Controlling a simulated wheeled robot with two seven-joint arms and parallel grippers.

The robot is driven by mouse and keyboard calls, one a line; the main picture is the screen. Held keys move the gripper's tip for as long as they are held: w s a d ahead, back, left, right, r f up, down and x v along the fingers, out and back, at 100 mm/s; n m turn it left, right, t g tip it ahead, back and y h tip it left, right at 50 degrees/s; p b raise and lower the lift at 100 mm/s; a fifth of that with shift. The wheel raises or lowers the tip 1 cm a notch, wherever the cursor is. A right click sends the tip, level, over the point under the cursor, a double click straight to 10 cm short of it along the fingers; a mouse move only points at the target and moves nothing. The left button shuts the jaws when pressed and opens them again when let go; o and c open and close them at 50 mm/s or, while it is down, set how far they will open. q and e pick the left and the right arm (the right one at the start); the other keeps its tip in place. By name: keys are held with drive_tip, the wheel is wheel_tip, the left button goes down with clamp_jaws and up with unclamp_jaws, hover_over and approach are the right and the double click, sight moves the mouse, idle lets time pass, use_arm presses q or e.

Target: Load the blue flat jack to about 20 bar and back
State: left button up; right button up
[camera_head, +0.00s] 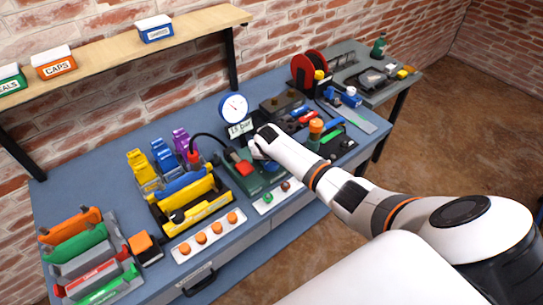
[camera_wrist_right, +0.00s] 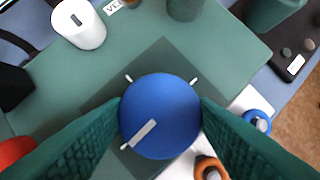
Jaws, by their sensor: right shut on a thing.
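A blue round knob (camera_wrist_right: 165,105) with a pale bar mark sits on a green panel in the right wrist view. My right gripper (camera_wrist_right: 160,118) is shut on it, a green pad on each side. In the head view my right gripper (camera_head: 258,152) is over the green pump unit (camera_head: 252,182), its fingertips mostly hidden. A blue-rimmed gauge (camera_head: 234,108) stands behind it, above a small display (camera_head: 240,129) that seems to read 15 bar. A blue piece (camera_head: 184,184) lies in a yellow frame (camera_head: 200,208) to the left. My left gripper is not in view.
A black hose (camera_head: 205,136) arches left of the pump. Yellow, blue and purple pieces (camera_head: 163,156) stand behind the yellow frame. A strip with orange knobs (camera_head: 209,236) and a rack of coloured pieces (camera_head: 88,255) are at left. Tools and a red reel (camera_head: 309,68) crowd the right.

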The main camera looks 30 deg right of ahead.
drive_tip(key=m, duration=0.2)
drive_tip(key=m+g+h, duration=0.1)
drive_tip(key=m, duration=0.2)
drive_tip(key=shift+w+a+g, duration=0.15)
drive_tip(key=shift+g, duration=0.15)
drive_tip(key=shift+m, duration=0.3)
drive_tip(key=o, duration=1)
drive_tip(key=shift+c, duration=0.2)
drive_tip(key=shift+r, duration=0.1)
drive_tip(key=v, duration=1.1)
drive_tip(key=shift+a+r+b, duration=0.2)
drive_tip(key=shift+r+b, duration=0.1)
drive_tip(key=shift+r, duration=0.05)
drive_tip(key=shift+w, duration=0.1)
